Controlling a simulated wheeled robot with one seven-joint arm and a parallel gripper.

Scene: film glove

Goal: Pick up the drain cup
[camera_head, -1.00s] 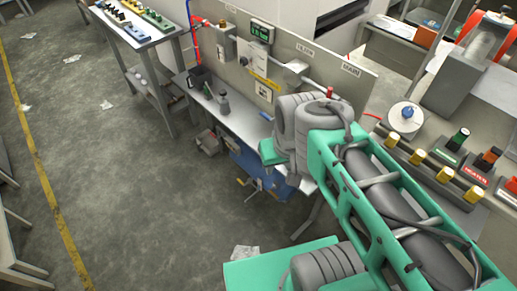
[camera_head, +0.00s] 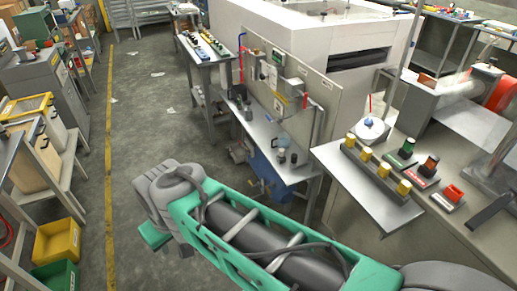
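No thing is clearly recognisable as the drain cup. One candidate is a dark, open-topped container (camera_head: 238,93) at the far end of the narrow grey bench. A small grey bottle-like object (camera_head: 248,112) stands near it. Two small cup-like objects, one grey (camera_head: 282,155) and one dark (camera_head: 293,158), stand at the bench's near end. They are too small to identify surely. My teal arm crosses the bottom of the head view, with its grey joint at the left, apart from the bench. My gripper's fingers are not visible.
The narrow bench (camera_head: 262,130) runs along an upright panel (camera_head: 325,112) with pipes and gauges. A blue container (camera_head: 268,172) is beneath it. A table with yellow-capped parts (camera_head: 383,165) is at right. Yellow and green bins (camera_head: 57,242) are at lower left. The floor between is mostly clear.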

